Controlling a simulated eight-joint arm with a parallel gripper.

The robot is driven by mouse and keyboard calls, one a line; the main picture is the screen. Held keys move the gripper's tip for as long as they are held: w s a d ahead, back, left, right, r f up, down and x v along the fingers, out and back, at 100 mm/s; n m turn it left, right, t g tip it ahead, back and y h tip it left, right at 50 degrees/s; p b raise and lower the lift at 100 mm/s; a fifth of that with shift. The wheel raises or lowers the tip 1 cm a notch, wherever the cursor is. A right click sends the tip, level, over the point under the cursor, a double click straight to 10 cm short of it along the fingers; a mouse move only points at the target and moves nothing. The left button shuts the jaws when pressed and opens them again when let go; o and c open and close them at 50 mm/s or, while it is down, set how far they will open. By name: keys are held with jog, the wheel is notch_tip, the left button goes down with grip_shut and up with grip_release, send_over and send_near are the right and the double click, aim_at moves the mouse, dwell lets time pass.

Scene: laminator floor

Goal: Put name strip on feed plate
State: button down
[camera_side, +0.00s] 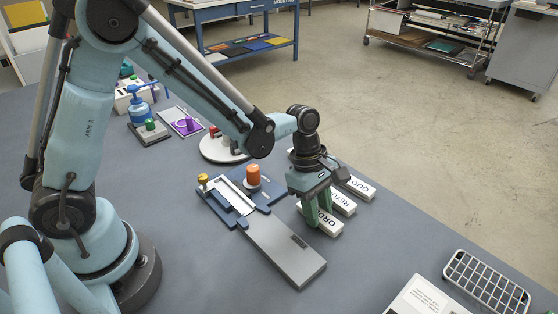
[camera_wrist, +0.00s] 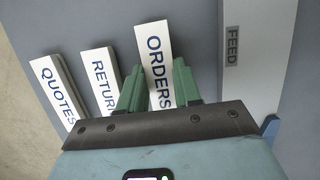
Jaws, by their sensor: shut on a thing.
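My gripper (camera_side: 318,208) has its green fingers shut on the white name strip marked ORDERS (camera_side: 327,226). In the wrist view this strip (camera_wrist: 155,45) lies between the two fingers (camera_wrist: 153,88); its lower end is partly hidden by the gripper. I cannot tell whether it touches the table. The feed plate (camera_side: 285,258) is a long grey plate in front of the blue machine, left of my gripper in the side view. In the wrist view the plate (camera_wrist: 250,85), labelled FEED, is right of the strip, with a gap between them.
Name strips RETURNS (camera_side: 344,205) and QUOTES (camera_side: 358,188) lie beyond the held one. The blue machine (camera_side: 222,202) has an orange knob (camera_side: 252,174). The table between is clear.

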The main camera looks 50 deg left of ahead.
jog(key=shift+r, duration=0.1)
jog(key=shift+r, duration=0.55)
jog(key=r, duration=0.2)
jog(key=s+d+r, duration=0.1)
jog(key=r, duration=0.1)
jog(key=s+d+r, duration=0.6)
jog(key=s, duration=0.2)
jog(key=s+a+r, duration=0.1)
jog(key=s+a, duration=0.1)
jog(key=s, duration=0.9)
send_over(278, 240)
jog(key=a, duration=0.1)
notch_tip(278, 240, down, 6)
jog(key=shift+f, duration=2.2)
jog(key=shift+f, duration=0.2)
